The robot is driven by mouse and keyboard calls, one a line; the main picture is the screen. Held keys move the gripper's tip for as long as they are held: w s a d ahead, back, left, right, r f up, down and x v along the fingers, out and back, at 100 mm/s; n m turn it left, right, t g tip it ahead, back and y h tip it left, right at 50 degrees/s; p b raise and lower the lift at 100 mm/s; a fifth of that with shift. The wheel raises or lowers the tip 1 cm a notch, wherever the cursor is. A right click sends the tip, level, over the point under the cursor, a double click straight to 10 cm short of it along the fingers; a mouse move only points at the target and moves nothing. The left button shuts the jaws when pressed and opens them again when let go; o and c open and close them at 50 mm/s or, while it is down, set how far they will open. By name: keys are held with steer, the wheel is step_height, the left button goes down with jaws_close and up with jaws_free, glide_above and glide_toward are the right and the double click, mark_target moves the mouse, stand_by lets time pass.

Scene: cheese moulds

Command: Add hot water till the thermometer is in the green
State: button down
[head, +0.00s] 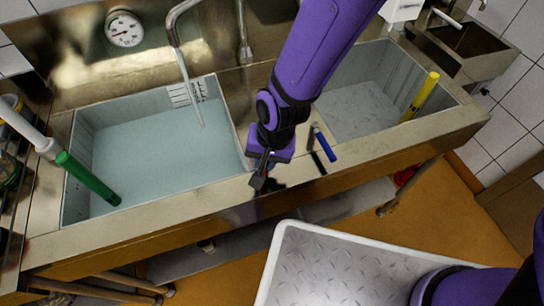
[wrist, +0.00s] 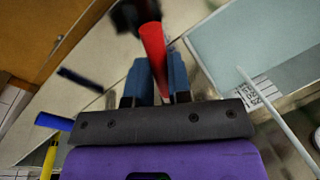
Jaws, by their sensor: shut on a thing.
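My gripper (head: 262,172) is at the front of the steel strip between the two basins. In the wrist view its blue fingers (wrist: 155,80) are shut on a red handle (wrist: 154,48); in the head view my gripper mostly hides it. A blue-handled lever (head: 325,146) lies to its right. A spout (head: 172,28) hangs over the left basin (head: 240,135), with a thin pale column (head: 191,95), apparently running water, below it. Pale water (head: 160,145) covers that basin's floor. The round dial thermometer (head: 124,28) is on the back panel; its reading is too small to tell.
The right basin (head: 440,105) holds a yellow tube (head: 424,91). A metal-topped platform (head: 330,265) is in front of the sink.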

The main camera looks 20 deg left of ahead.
steer(key=shift+s+a+m, duration=0.1)
steer(key=shift+a+m, duration=0.25)
steer(key=shift+m, duration=0.35)
steer(key=c, duration=1.1)
jaws_free()
steer(key=shift+o, duration=0.2)
step_height(320, 180, up, 11)
steer(key=d, duration=0.2)
steer(key=shift+f, duration=0.2)
